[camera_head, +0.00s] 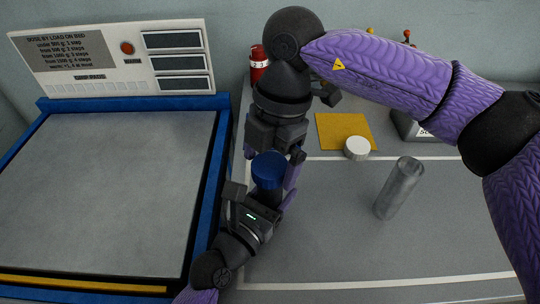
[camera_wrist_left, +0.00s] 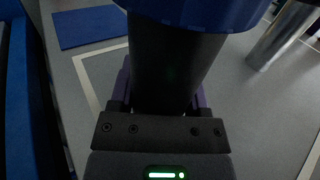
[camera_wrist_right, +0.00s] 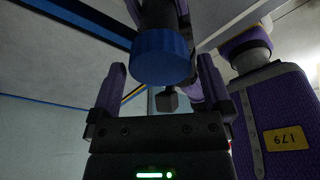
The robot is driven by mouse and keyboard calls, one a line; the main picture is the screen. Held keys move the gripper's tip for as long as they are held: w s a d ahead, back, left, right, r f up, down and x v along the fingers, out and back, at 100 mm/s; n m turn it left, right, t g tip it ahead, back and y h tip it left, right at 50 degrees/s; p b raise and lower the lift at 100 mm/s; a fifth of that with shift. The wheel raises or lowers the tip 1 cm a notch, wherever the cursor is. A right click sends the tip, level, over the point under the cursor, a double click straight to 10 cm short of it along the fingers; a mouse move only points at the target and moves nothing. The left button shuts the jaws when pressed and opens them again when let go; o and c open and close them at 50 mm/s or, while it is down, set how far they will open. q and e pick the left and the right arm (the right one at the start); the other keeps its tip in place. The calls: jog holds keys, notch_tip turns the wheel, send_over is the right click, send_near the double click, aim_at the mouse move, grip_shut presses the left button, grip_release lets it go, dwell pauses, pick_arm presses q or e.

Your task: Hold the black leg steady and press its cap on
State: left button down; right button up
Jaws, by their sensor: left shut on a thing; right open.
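The black leg (camera_wrist_left: 175,65) stands between the fingers of my left gripper (camera_wrist_left: 160,95), which is shut on it. In the head view, my left gripper (camera_head: 268,203) comes up from the bottom. The blue cap (camera_head: 268,168) sits at the leg's upper end; it also shows in the left wrist view (camera_wrist_left: 205,10). I cannot tell how far down it is seated. My right gripper (camera_head: 273,158) is above the cap and open. In the right wrist view the cap (camera_wrist_right: 162,57) lies between and beyond the spread fingers (camera_wrist_right: 163,85), with no clear contact.
A grey metal tube (camera_head: 400,188) stands at the right. A white cap (camera_head: 357,148) is by the yellow mat (camera_head: 343,128). A red bottle (camera_head: 258,70) and a grey box (camera_head: 408,125) stand behind. A blue-framed platform (camera_head: 216,150) with a panel (camera_head: 115,62) fills the left.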

pick_arm(q)
grip_release()
pick_arm(e)
notch_tip(320, 180, up, 12)
jog(key=w+d, duration=0.1)
jog(key=shift+w+d+f, duration=0.15)
jog(key=shift+w+d, duration=0.15)
jog(key=shift+d, duration=0.05)
